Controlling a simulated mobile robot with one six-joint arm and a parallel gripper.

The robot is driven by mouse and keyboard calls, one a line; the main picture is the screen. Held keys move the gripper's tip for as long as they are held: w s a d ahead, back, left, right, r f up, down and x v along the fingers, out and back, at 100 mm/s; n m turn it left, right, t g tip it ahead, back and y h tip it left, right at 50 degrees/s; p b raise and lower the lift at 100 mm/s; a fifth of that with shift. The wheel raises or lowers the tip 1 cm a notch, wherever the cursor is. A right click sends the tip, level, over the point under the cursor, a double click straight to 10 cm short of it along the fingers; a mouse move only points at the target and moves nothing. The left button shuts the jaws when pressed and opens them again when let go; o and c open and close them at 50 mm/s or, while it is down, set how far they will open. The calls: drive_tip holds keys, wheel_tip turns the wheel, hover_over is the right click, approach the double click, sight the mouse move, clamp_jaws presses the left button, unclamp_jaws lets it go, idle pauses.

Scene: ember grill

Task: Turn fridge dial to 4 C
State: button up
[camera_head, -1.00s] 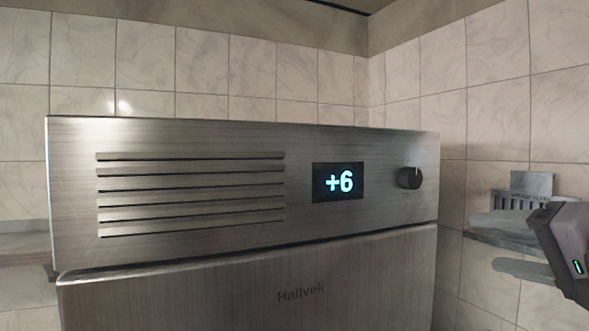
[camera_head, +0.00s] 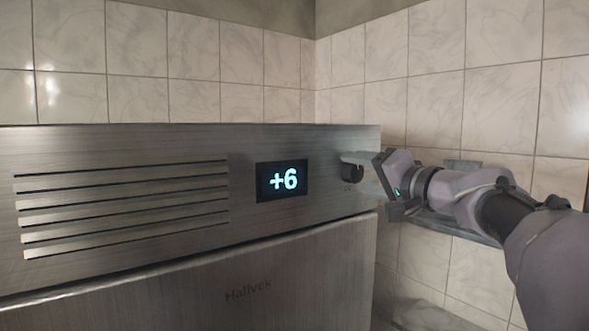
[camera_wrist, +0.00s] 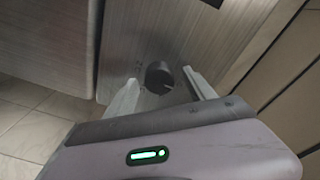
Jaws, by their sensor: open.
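The steel fridge (camera_head: 130,240) fills the left and middle of the head view. Its lit display (camera_head: 282,181) reads +6. The black round dial (camera_head: 350,170) sits right of the display and is partly hidden by my gripper (camera_head: 366,172). In the wrist view the dial (camera_wrist: 159,77) lies between the two pale fingers of my gripper (camera_wrist: 160,90), which are open on either side of it. A small light mark shows on the dial. I cannot tell whether either finger touches the dial.
A slatted vent (camera_head: 125,205) runs along the left of the fridge panel. Tiled walls (camera_head: 440,100) meet in a corner behind. A grey shelf (camera_head: 460,232) is on the right wall, partly behind my arm.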

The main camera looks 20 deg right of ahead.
drive_tip(key=shift+s, duration=0.1)
drive_tip(key=shift+c, duration=0.6)
drive_tip(key=c, duration=1.3)
drive_tip(key=shift+o, duration=0.2)
drive_tip(key=m+p, duration=0.2)
drive_tip(key=m, duration=0.3)
drive_tip(key=shift+d+r+m+g, duration=0.1)
drive_tip(key=shift+r+m+g, duration=0.05)
drive_tip(key=shift+m+g, duration=0.2)
drive_tip(key=m+g+y+p, duration=0.1)
drive_tip(key=m+p, duration=0.2)
drive_tip(key=m, duration=0.3)
drive_tip(key=shift+r, duration=0.1)
drive_tip(key=m+p, duration=0.5)
drive_tip(key=shift+d+m+y, duration=0.15)
drive_tip(key=shift+m+y, duration=0.1)
drive_tip(key=shift+y, duration=0.05)
drive_tip(key=shift+m+g+y+p, duration=0.25)
drive_tip(key=shift+m+y+p, duration=0.25)
drive_tip(key=shift+m+p, duration=1.6)
drive_tip(key=shift+f+m, duration=0.2)
drive_tip(key=shift+m, duration=0.1)
